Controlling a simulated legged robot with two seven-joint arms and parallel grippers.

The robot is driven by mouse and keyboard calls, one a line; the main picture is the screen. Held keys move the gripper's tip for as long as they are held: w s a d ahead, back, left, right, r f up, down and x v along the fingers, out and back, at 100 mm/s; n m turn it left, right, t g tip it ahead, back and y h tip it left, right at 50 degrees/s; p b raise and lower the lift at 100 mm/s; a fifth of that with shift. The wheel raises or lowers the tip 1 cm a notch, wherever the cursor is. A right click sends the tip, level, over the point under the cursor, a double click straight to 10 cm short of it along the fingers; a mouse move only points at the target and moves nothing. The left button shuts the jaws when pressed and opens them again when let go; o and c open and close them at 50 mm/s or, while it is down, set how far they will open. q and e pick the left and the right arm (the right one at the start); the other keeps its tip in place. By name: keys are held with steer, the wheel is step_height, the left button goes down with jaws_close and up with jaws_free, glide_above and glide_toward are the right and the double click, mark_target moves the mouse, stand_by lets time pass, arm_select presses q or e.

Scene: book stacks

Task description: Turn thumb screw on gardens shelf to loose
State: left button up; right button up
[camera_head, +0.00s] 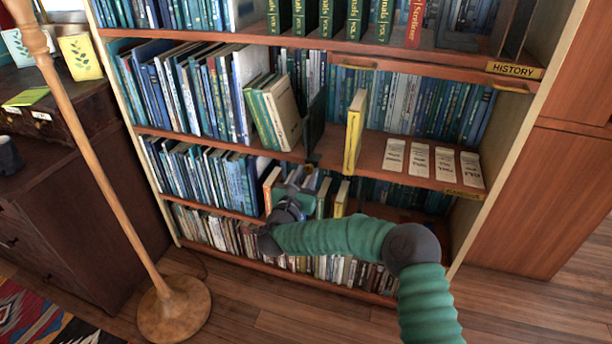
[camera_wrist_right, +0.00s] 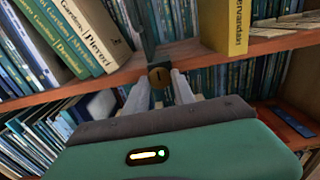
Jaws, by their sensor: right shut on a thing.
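The brass thumb screw (camera_wrist_right: 160,77) sits under the front edge of the middle shelf, below the dark metal bookend. In the right wrist view it lies between the two pale fingertips of my right gripper (camera_wrist_right: 159,88), which are shut on it. In the head view the right gripper (camera_head: 304,184) reaches up to the shelf edge from below, and its fingers are small there. The dark bookend (camera_head: 315,121) stands upright on the shelf board (camera_head: 366,171). I cannot tell from these frames how far the screw is turned. My left gripper is not in view.
Leaning green and white books (camera_head: 276,112) stand left of the bookend, and an upright yellow book (camera_head: 354,132) stands right of it. Several paper cards (camera_head: 418,160) lie on the shelf at right. A wooden lamp stand (camera_head: 98,165) rises at the left.

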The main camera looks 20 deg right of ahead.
jaws_close()
